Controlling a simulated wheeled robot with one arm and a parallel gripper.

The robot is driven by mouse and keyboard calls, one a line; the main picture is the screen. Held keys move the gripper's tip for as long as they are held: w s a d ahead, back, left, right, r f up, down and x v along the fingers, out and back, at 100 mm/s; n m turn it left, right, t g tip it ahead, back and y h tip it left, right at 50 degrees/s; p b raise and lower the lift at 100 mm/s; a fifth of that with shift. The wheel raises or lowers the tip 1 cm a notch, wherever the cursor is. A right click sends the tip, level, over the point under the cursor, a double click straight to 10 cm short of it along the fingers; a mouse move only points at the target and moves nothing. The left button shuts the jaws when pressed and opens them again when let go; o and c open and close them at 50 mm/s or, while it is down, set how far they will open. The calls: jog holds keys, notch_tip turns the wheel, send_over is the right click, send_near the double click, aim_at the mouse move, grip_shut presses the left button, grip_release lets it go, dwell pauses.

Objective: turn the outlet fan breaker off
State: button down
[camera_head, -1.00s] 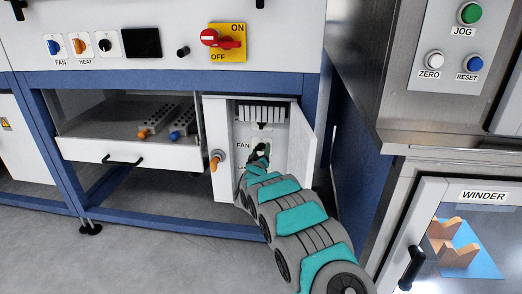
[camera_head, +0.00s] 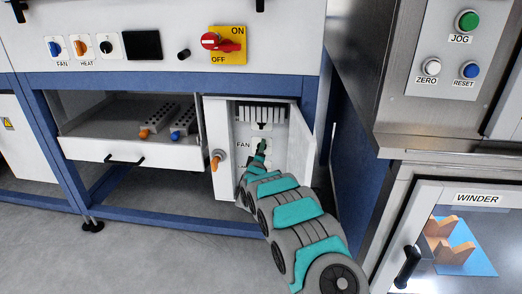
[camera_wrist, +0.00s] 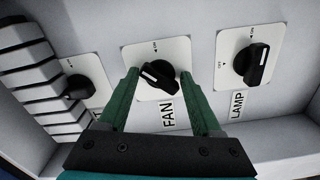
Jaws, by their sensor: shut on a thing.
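The FAN breaker knob (camera_wrist: 158,75) is a black rotary knob on a white square plate inside the open cabinet (camera_head: 298,155). In the wrist view its white mark sits toward the upper left and the bar is slanted. A small ON mark shows above it on the plate. My gripper (camera_wrist: 160,78) has one green finger on each side of the knob and is shut on it. In the head view my gripper (camera_head: 261,147) reaches into the cabinet beside the FAN label (camera_head: 243,145) and hides most of the knob.
The LAMP knob (camera_wrist: 256,65) sits to the right in the wrist view, and another black knob (camera_wrist: 78,87) to the left. The cabinet door (camera_head: 307,150) stands open right of my arm. An orange-handled knob (camera_head: 216,160) juts out at left. The winder (camera_head: 460,220) stands at right.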

jog(key=n, duration=0.8)
jog(key=shift+n, duration=0.3)
grip_release()
jog(key=shift+s, duration=0.15)
jog(key=s, duration=0.5)
jog(key=shift+s+a, duration=0.1)
jog(key=shift+s, duration=0.3)
